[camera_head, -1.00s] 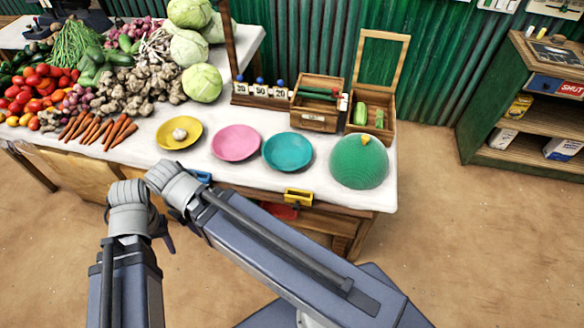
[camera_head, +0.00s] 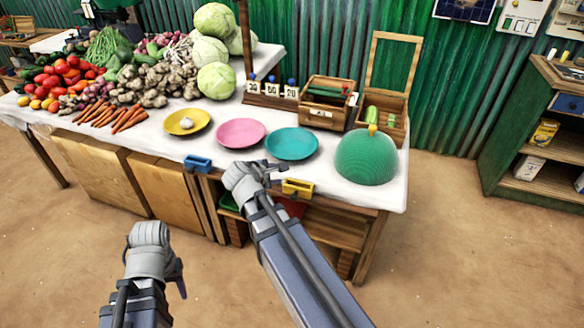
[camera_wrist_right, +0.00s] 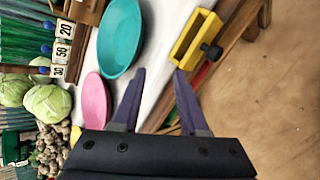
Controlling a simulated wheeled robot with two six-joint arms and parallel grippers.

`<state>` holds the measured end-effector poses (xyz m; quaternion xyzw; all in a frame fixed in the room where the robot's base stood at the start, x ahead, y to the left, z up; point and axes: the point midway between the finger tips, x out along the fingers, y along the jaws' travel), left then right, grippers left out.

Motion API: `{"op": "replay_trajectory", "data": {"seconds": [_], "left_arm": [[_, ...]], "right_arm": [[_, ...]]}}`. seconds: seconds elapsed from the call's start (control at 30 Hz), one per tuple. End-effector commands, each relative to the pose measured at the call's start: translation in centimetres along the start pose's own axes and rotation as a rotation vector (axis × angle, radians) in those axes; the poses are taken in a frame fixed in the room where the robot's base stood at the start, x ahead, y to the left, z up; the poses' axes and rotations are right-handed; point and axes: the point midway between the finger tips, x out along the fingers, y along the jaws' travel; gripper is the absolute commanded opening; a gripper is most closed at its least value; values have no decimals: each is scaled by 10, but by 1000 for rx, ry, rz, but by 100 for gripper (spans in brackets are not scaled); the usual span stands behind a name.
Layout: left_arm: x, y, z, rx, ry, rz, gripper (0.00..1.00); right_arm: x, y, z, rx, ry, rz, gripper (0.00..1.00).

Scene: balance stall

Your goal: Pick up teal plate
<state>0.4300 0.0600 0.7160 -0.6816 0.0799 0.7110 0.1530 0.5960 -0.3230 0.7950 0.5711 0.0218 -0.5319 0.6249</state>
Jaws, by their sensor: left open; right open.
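The teal plate (camera_head: 292,146) lies empty on the white-covered table, between the pink plate (camera_head: 241,131) and a green dome (camera_head: 366,157). It also shows in the right wrist view (camera_wrist_right: 121,36), ahead of the fingers. My right gripper (camera_wrist_right: 162,84) is open and empty, at the table's front edge, short of the teal plate and apart from it. In the head view the right gripper (camera_head: 270,170) is seen from behind. My left gripper (camera_head: 180,278) is low in front of the table, away from the plates; its fingers are partly hidden by the wrist.
A yellow clamp-like block (camera_head: 298,187) and a blue one (camera_head: 198,162) sit on the table's front edge, the yellow close to my right gripper. A yellow plate (camera_head: 187,122) holds a garlic bulb. Wooden boxes (camera_head: 326,103) stand behind the teal plate; vegetables crowd the left.

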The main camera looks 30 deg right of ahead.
Motion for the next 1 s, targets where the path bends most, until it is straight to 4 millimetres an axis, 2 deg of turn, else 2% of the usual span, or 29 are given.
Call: {"op": "replay_trajectory", "data": {"seconds": [0.03, 0.1, 0.2, 0.3, 0.5, 0.67, 0.9, 1.0], "left_arm": [[33, 3, -2, 0, 0, 0, 50], [51, 5, -3, 0, 0, 0, 50], [70, 7, -4, 0, 0, 0, 50], [83, 8, -5, 0, 0, 0, 50], [91, 9, -5, 0, 0, 0, 50], [90, 9, -5, 0, 0, 0, 50], [98, 9, -6, 0, 0, -1, 50], [98, 9, -6, 1, 0, -1, 50]], "right_arm": [[33, -5, 5, -72, -38, 48, 43], [55, 4, 19, -185, -87, 112, 43], [78, 13, 36, -325, -153, 176, 43], [92, 20, 48, -432, -203, 216, 43], [102, 28, 60, -532, -251, 247, 43], [104, 30, 60, -539, -254, 249, 43], [125, 36, 64, -537, -255, 248, 43], [126, 37, 65, -537, -253, 249, 43]]}}
